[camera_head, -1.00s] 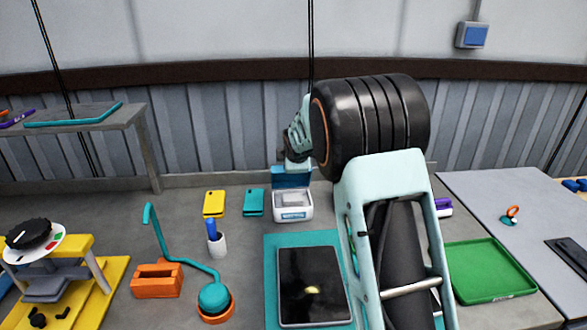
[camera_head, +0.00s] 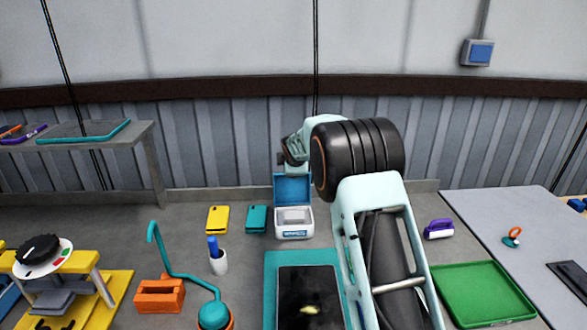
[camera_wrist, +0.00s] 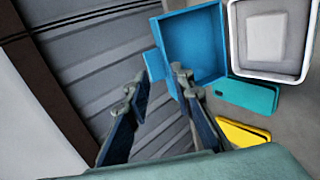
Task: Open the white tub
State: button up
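The white tub (camera_head: 294,230) stands on the grey bench. Its blue lid (camera_head: 292,189) is hinged up at the back, so the tub is open and its pale inside shows. In the wrist view the blue lid (camera_wrist: 190,45) lies beside the white tub (camera_wrist: 268,38), with a small tab on its edge. My gripper (camera_wrist: 157,76) is open, its two fingers apart. The right fingertip is close to the lid's edge and tab; I cannot tell whether they touch. In the head view my gripper (camera_head: 287,153) is above and behind the lid, partly hidden by my wrist.
A teal phone-like block (camera_head: 257,219) and a yellow one (camera_head: 217,219) lie left of the tub. A white cup (camera_head: 219,262) holds a blue item. A dark tablet on a teal mat (camera_head: 277,262) is in front. A green tray (camera_head: 480,293) is at right.

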jog(key=shift+s+r, duration=0.1)
jog(key=v, duration=1.1)
jog(key=shift+s+r, duration=0.2)
jog(key=shift+s, duration=0.15)
